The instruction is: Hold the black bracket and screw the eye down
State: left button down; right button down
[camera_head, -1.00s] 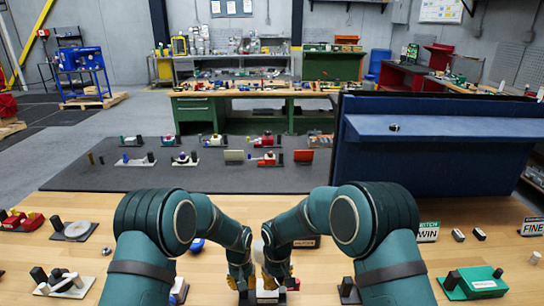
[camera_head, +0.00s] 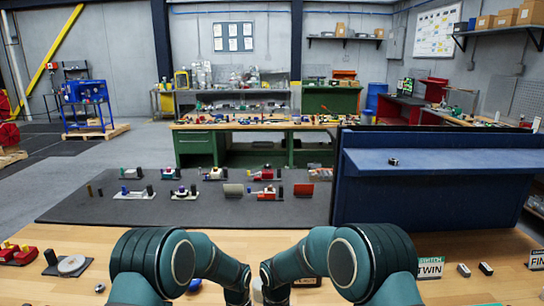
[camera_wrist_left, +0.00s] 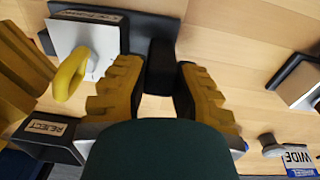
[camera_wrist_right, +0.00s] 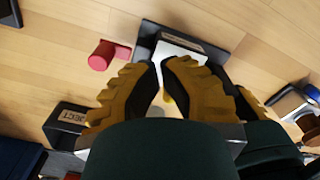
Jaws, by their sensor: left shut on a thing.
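In the left wrist view, my left gripper (camera_wrist_left: 158,80) is shut on the black bracket (camera_wrist_left: 160,62), an upright black post beside a white block (camera_wrist_left: 82,42) on a dark labelled base. The yellow eye (camera_wrist_left: 70,74), a ring, stands by the white block, to the left of the bracket. My right gripper (camera_wrist_right: 158,68) has its fingertips close together over the white block in the right wrist view. A bit of the yellow eye (camera_wrist_right: 168,102) shows between its fingers. Whether they grip anything is hidden. In the head view both grippers are below the picture edge.
A black box marked REJECT (camera_wrist_left: 45,132) stands close by. A red cylinder (camera_wrist_right: 102,56) lies on the wood left of the right gripper. The wooden table (camera_head: 70,238) carries other small assemblies. A dark mat (camera_head: 120,208) and a blue raised shelf (camera_head: 430,160) lie beyond.

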jog(key=shift+s+a, duration=0.15)
jog(key=shift+a, duration=0.3)
jog(key=shift+s+a, duration=0.25)
jog(key=shift+s+a, duration=0.2)
jog(key=shift+a, duration=0.35)
jog(key=shift+s, duration=0.4)
dwell(0.5)
notch_tip(320, 180, up, 6)
dwell(0.6)
jog(key=shift+d, duration=0.1)
jog(key=shift+w+d+f, duration=0.3)
jog(key=shift+d+f, duration=0.15)
jog(key=shift+f, duration=0.55)
jog(key=shift+w+d+f, duration=0.3)
jog(key=shift+d+f, duration=0.1)
jog(key=shift+f, duration=0.6)
jog(key=shift+w+d+f, duration=0.3)
jog(key=shift+d+f, duration=0.15)
jog(key=shift+f, duration=0.55)
